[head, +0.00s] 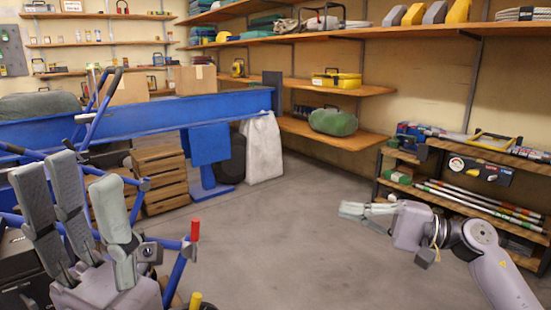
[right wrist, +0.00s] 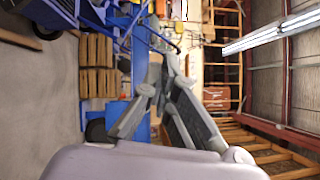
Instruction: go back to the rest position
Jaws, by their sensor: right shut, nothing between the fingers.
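My left gripper (head: 68,176) is at the lower left of the head view, its grey padded fingers pointing up and standing apart with nothing between them. Blue tubing shows behind it and beside it. My right gripper (head: 358,211) is at the right of the head view, held over the open floor with its fingers pointing left. Its fingers are together and hold nothing. In the right wrist view its fingers (right wrist: 160,82) lean together at the tips.
A blue beam (head: 130,115) crosses the left side, with wooden crates (head: 162,180) below it. A white sack (head: 262,148) stands by the back wall. A low shelf rack (head: 470,190) stands at the right, close behind my right arm. The concrete floor (head: 290,240) between is clear.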

